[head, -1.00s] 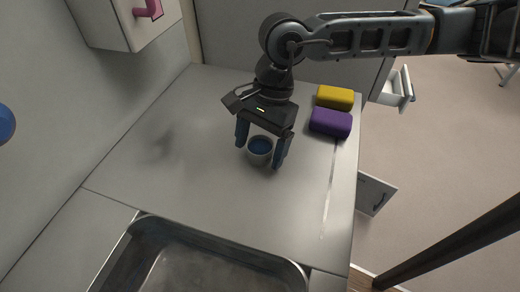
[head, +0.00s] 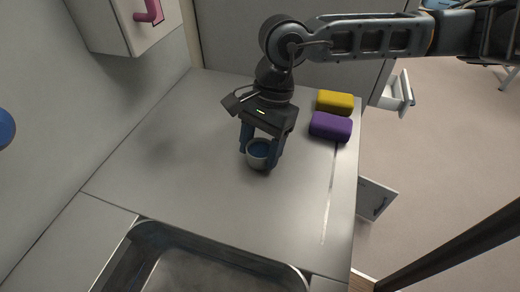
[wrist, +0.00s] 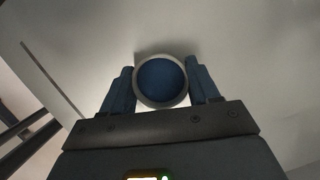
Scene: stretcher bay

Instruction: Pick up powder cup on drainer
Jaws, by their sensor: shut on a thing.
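The powder cup (head: 257,161) is a small pale cup with a blue inside. It is upright on the grey drainer (head: 200,180), or very close above it; I cannot tell which. My gripper (head: 260,155) points down and is shut on the cup, with one blue finger on each side. In the wrist view the cup (wrist: 161,80) shows as a pale ring around a blue disc, between the two fingers (wrist: 162,88). The fingers hide parts of its sides.
A purple block (head: 331,126) and a yellow block (head: 335,102) lie at the drainer's right edge, right of my gripper. A metal sink (head: 200,262) is at the front. A white cabinet (head: 105,25) hangs at upper left. The drainer's left and middle are clear.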

